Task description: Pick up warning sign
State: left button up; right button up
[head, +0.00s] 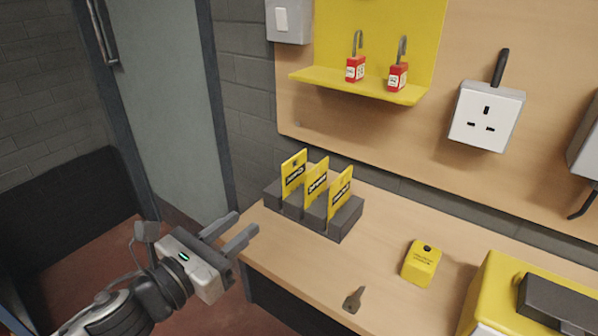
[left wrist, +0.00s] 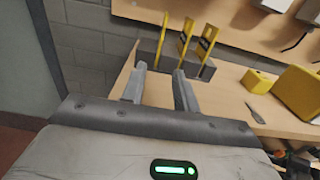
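Three yellow warning signs with black print stand upright in slots of a dark grey holder (head: 343,222) on the wooden bench: a left sign (head: 293,172), a middle sign (head: 316,183) and a right sign (head: 340,193). They also show in the left wrist view, beyond the fingertips, as a left sign (left wrist: 163,33), a middle sign (left wrist: 186,38) and a right sign (left wrist: 207,42). My left gripper (head: 236,231) is open and empty, left of the holder and apart from it. Its two fingers (left wrist: 157,80) point toward the holder. My right gripper is not in view.
A key (head: 353,299), a small yellow box (head: 421,263) and a larger yellow case (head: 492,290) lie on the bench (head: 290,257). Two red padlocks (head: 355,68) stand on a yellow shelf (head: 350,84) above. A socket (head: 486,117) is on the wall board. Bench space before the holder is clear.

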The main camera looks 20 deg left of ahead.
pick_arm(q)
jog(key=p, duration=0.2)
send_near(293, 180)
jog(key=x, duration=0.3)
jog(key=f+x, duration=0.1)
jog(key=x, duration=0.1)
jog(key=shift+r+p+x, duration=0.15)
jog(key=shift+p+x, duration=0.05)
jog(key=shift+x, duration=1.15)
jog(key=shift+r+p+x, duration=0.15)
jog(key=shift+p+x, duration=0.05)
jog(key=shift+x, duration=1.15)
jog(key=shift+a, duration=0.1)
grip_shut()
